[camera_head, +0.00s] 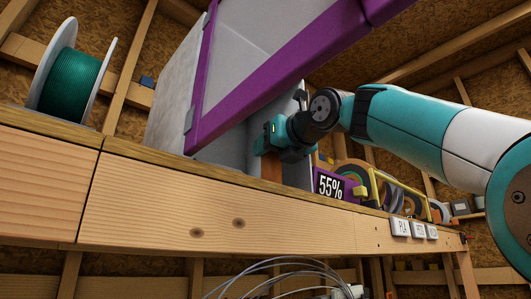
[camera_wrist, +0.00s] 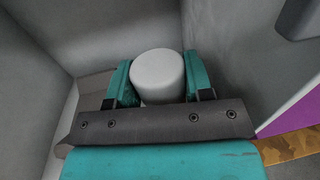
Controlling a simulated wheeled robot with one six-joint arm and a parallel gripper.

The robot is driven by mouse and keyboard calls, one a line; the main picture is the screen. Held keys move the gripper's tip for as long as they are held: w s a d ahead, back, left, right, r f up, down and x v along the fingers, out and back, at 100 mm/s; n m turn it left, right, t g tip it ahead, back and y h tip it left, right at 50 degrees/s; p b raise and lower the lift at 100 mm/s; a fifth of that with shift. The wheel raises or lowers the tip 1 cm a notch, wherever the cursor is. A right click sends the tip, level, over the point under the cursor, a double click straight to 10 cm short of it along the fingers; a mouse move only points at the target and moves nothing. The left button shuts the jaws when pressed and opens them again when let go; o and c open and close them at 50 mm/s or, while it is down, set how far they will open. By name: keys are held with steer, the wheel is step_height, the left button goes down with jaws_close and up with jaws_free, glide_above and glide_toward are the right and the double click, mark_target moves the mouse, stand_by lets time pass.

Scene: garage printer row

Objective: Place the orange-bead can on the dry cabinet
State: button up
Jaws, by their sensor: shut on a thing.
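My gripper (camera_head: 268,148) is inside a grey-walled enclosure with a raised purple-framed door. In the wrist view my gripper (camera_wrist: 157,85) has its teal fingers on both sides of a round can with a pale grey-white top (camera_wrist: 157,66). In the head view an orange-brown part (camera_head: 269,167), probably the can's side, shows just below the fingers. The can's base is hidden, so I cannot tell whether it touches the floor. A purple panel reading 55% (camera_head: 330,186) and a yellow-framed window with spools (camera_head: 398,195), apparently the dry cabinet, stand to the right.
The purple door (camera_head: 262,80) hangs over the bench and my arm passes right of it. The enclosure's grey walls (camera_wrist: 45,75) are close around my gripper. A green filament spool (camera_head: 70,84) stands at left. White labels (camera_head: 401,228) line the wooden bench edge (camera_head: 230,222).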

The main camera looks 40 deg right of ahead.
steer(key=shift+w+a, duration=0.2)
steer(key=shift+a, duration=0.05)
steer(key=shift+f, duration=0.2)
steer(key=o, duration=1.1)
